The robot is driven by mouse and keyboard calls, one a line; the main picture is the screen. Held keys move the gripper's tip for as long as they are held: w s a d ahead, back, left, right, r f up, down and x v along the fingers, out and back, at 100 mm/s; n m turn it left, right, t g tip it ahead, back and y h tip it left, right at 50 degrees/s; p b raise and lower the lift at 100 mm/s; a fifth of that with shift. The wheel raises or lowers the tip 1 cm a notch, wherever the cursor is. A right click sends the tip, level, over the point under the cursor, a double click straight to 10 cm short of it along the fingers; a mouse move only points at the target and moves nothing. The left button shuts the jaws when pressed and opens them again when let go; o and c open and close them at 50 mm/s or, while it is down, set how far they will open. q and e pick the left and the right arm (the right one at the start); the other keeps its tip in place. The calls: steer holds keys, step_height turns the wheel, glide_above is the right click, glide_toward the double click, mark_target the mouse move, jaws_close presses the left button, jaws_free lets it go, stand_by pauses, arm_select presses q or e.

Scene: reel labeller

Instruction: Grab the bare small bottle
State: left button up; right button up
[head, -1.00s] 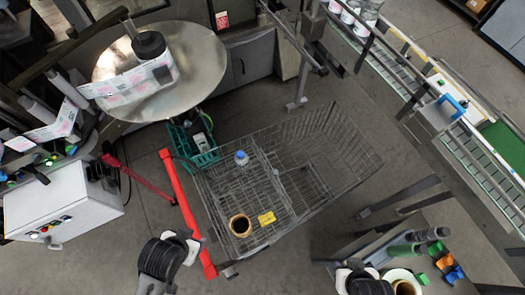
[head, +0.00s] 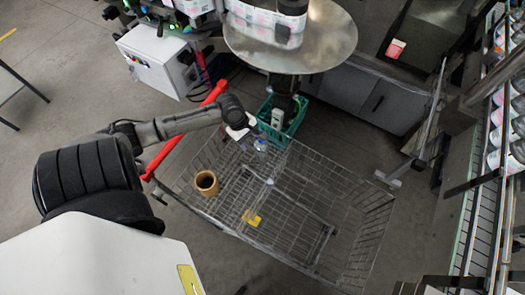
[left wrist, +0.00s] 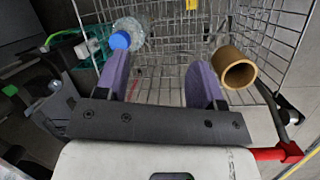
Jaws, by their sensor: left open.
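The small clear bottle (head: 261,146) with a blue cap stands in the wire cart (head: 340,228), near the red-handled end. It also shows in the left wrist view (left wrist: 130,27), at the upper left, with its cap toward me; I see no label on it. My left gripper (head: 246,131) is over the cart's edge beside the bottle. In the left wrist view its two purple fingers (left wrist: 160,70) are wide apart with nothing between them. The bottle is just beyond the left finger, not between the fingers. My right gripper is not in view.
A cardboard ring (head: 207,183) and a yellow item (head: 251,218) are also in the cart. A teal basket (head: 293,127) stands beside the cart, under a round metal table (head: 330,40). The cart's red handle (head: 180,130) passes beneath my left arm. The cart's far end is empty.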

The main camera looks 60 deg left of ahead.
arm_select(q)
steer(key=w+a+r+n+b, duration=0.1)
steer(key=w+a+r+n, duration=0.15)
steer(key=a+n, duration=0.35)
glide_toward(262, 150)
steer(key=shift+w+a+r+n+t+b, duration=0.15)
steer(key=shift+w+a+r+t+b, duration=0.05)
steer(key=shift+w+a, duration=0.35)
steer(key=shift+w+a+r+n+t+b, duration=0.15)
steer(key=shift+w+a+r+t, duration=0.05)
steer(key=shift+w+a, duration=0.3)
steer(key=shift+w+d+f, duration=0.2)
steer(key=shift+d+f, duration=0.05)
steer(key=shift+f, duration=0.35)
steer(key=x, duration=0.4)
steer(key=shift+s+d, duration=0.15)
steer(key=shift+s, duration=0.1)
steer(key=shift+w+d+f, duration=0.1)
steer(key=shift+w+f, duration=0.1)
steer(key=shift+f, duration=0.35)
steer(key=c, duration=0.9)
jaws_close()
